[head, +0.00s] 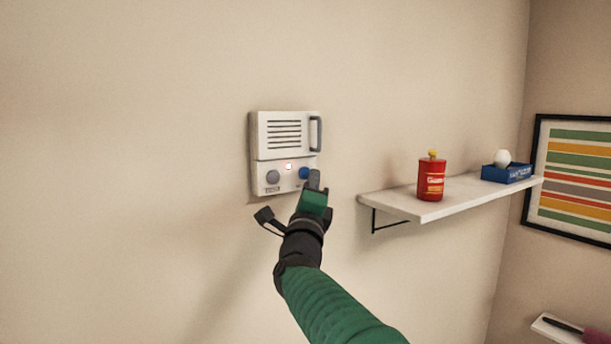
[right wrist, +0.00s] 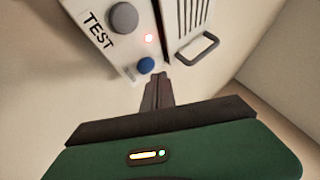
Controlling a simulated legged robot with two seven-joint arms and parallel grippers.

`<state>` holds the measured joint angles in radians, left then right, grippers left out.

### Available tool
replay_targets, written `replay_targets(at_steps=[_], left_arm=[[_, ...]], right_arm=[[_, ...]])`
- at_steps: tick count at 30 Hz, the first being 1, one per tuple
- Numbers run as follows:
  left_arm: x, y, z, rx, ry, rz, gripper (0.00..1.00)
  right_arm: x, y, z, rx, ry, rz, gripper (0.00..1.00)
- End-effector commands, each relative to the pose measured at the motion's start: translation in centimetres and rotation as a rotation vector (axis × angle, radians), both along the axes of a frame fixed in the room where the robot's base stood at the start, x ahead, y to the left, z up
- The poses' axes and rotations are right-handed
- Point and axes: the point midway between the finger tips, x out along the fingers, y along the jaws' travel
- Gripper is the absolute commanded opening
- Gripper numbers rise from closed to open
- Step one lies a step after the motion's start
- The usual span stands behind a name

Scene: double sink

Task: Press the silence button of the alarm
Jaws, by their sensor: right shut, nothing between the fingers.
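The alarm (head: 287,140) is a white wall-mounted box with a slotted grille, a handle on its right side and a lit red light (head: 289,167). On its lower part are a grey button (head: 272,177) and a blue button (head: 304,173). In the right wrist view the grey button (right wrist: 123,17) has the label TEST beside it. My right gripper (head: 314,180) is shut and empty, its tips just below and right of the blue button. In the right wrist view the fingertips (right wrist: 162,76) are close to the blue button (right wrist: 146,65); I cannot tell whether they touch. My left gripper is out of view.
A white shelf (head: 400,205) to the right of the alarm holds a red can (head: 431,180) and a blue box (head: 507,173) with a white round object. A striped framed picture (head: 575,180) hangs on the right wall. The wall left of the alarm is bare.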

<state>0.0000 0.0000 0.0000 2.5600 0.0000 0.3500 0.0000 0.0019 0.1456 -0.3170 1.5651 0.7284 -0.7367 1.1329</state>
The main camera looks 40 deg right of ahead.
Motion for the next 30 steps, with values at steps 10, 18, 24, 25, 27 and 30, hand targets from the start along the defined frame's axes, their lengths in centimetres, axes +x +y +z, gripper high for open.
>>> replay_targets(at_steps=[10,18,24,25,27,30], left_arm=[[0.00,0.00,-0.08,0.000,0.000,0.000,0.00],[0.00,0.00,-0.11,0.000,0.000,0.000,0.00],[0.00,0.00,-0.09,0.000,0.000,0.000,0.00],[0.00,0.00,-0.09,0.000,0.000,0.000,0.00],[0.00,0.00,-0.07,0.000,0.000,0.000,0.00],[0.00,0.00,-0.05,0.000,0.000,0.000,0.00]], right_arm=[[0.32,-0.02,0.02,0.000,0.000,0.000,0.00],[0.67,-0.03,0.19,0.000,0.000,0.000,0.00],[0.69,-0.02,0.20,0.000,0.000,0.000,0.00],[0.71,-0.03,0.20,0.000,0.000,0.000,0.00],[0.80,-0.03,0.20,0.000,0.000,0.000,0.00],[0.95,-0.04,0.21,0.000,0.000,0.000,0.00]])
